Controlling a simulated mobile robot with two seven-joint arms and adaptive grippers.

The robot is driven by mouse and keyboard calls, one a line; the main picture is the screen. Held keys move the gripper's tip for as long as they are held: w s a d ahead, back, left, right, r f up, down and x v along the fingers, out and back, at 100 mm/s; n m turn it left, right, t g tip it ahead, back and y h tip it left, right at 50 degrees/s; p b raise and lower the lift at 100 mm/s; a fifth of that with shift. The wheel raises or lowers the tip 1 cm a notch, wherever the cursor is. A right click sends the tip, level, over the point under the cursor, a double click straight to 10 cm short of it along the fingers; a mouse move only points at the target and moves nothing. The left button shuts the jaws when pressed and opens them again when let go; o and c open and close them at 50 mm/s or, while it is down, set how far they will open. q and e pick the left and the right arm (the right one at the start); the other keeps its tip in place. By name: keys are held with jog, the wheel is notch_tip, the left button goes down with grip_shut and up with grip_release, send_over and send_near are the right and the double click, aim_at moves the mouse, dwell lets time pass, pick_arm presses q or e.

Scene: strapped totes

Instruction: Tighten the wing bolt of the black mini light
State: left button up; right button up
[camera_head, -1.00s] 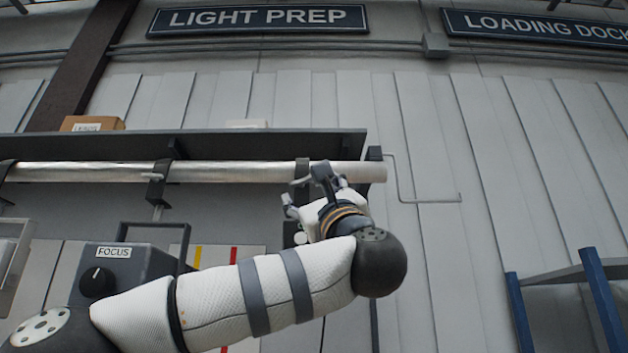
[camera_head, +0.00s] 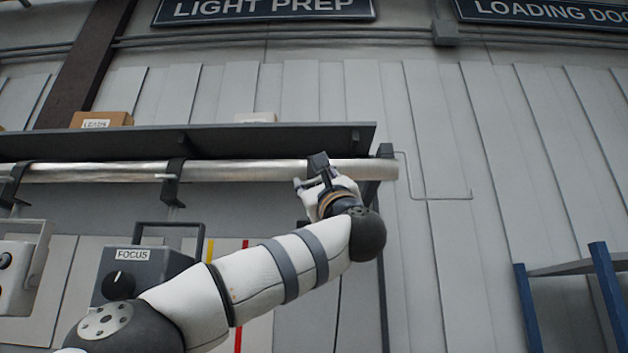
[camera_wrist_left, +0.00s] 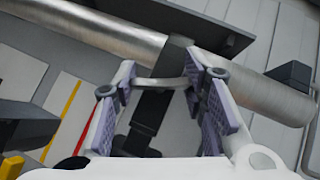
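The silver pipe (camera_head: 95,173) runs under a dark shelf. A black clamp (camera_head: 317,161) hangs on it near its right end. It also shows in the left wrist view (camera_wrist_left: 158,108). My left gripper (camera_head: 312,184) is at this clamp from below. In the left wrist view, its purple-padded fingers (camera_wrist_left: 160,85) stand apart on either side of a grey curved bar, the wing bolt (camera_wrist_left: 160,84), whose ends meet the pads. The gripper looks shut on it. The black mini light cannot be made out; my left arm covers the area below the clamp. My right gripper is out of view.
Another black clamp (camera_head: 173,182) holds the pipe further left. A dark light marked FOCUS (camera_head: 133,272) and a pale light (camera_head: 22,272) are at left. A bent wire (camera_head: 440,198) is on the wall and a blue rack (camera_head: 606,285) stands at right.

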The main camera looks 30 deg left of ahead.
pick_arm(q)
jog(key=m, duration=0.1)
jog(key=t, duration=0.1)
jog(key=m, duration=0.1)
jog(key=shift+s+a+r+m+t+h, duration=0.1)
jog(key=shift+s+r+m+t+h, duration=0.2)
jog(key=shift+h, duration=0.1)
jog(key=shift+s+r+m+t+h+p, duration=0.1)
jog(key=shift+m+t+h+p, duration=0.4)
jog(key=shift+m+t+h, duration=0.55)
jog(key=shift+m+t, duration=0.35)
jog(key=shift+m, duration=0.5)
jog(key=shift+w+f+h, duration=0.35)
jog(key=shift+h, duration=0.1)
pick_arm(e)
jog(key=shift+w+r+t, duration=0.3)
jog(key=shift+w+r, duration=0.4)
pick_arm(q)
jog(key=o, duration=1.2)
jog(key=v, duration=1.2)
jog(key=shift+f, duration=0.1)
